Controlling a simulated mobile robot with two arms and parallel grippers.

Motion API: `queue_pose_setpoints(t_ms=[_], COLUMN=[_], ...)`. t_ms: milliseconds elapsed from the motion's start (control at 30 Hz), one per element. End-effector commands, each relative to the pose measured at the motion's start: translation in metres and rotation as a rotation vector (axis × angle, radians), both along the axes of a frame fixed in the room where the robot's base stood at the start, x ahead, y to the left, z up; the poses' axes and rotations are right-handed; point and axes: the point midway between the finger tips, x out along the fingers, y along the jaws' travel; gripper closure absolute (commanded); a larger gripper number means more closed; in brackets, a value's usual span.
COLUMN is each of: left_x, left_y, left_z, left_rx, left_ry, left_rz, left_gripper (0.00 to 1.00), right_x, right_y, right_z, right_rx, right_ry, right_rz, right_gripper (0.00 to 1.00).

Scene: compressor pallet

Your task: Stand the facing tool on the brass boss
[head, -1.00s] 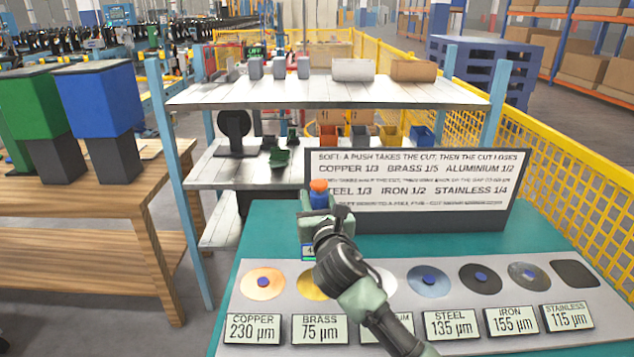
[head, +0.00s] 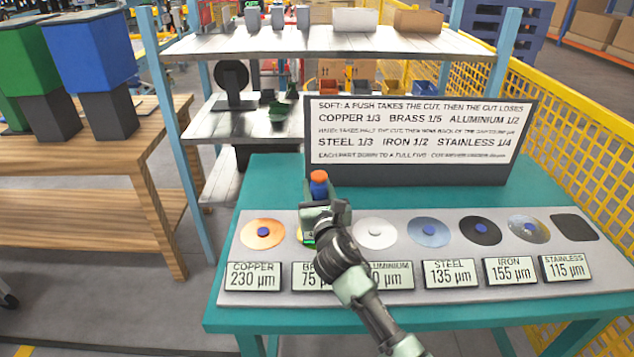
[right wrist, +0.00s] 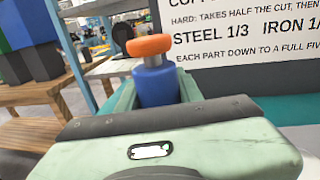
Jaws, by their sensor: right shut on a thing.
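The facing tool (head: 319,186) has a blue body and an orange cap, and it stands roughly upright in my right gripper (head: 322,212). In the right wrist view the blue body (right wrist: 156,86) sits between the fingers, with the orange cap above. A small lit green display shows low on the tool's side. The brass boss (head: 298,237) is the second disc from the left; only its yellow edge shows, the rest being hidden behind the tool and gripper. I cannot tell whether the tool touches it. My left gripper is not in view.
The grey board (head: 520,280) carries the copper disc (head: 263,232) to the left and the aluminium disc (head: 375,232) to the right, with several more discs beyond. Label plates line its front. A sign (head: 418,138) stands behind; shelves (head: 330,42) rise further back.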

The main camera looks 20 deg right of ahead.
Motion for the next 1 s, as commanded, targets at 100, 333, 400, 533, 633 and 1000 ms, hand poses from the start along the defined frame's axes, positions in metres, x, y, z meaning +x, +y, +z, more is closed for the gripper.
queue_pose_setpoints(t_ms=[100, 333, 400, 533, 633, 1000], left_x=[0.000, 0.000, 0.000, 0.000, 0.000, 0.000], left_y=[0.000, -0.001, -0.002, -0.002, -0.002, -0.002], left_z=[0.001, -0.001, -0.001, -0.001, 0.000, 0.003], left_rx=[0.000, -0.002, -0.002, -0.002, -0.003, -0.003], left_ry=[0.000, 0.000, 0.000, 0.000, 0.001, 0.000], left_rz=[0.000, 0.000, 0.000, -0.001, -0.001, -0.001], left_gripper=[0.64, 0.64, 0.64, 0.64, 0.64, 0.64], right_x=[0.001, 0.000, 0.000, 0.000, 0.000, -0.048], right_y=[0.000, 0.000, 0.000, 0.000, 0.000, 0.005], right_z=[0.007, -0.001, -0.001, -0.001, -0.001, 0.000], right_rx=[0.000, 0.000, 0.000, 0.000, 0.000, -0.001], right_ry=[-0.011, 0.000, 0.000, 0.000, 0.000, 0.001], right_rz=[0.002, 0.000, 0.000, 0.000, -0.001, 0.001], right_gripper=[1.00, 0.48, 0.43, 0.43, 0.43, 0.43])
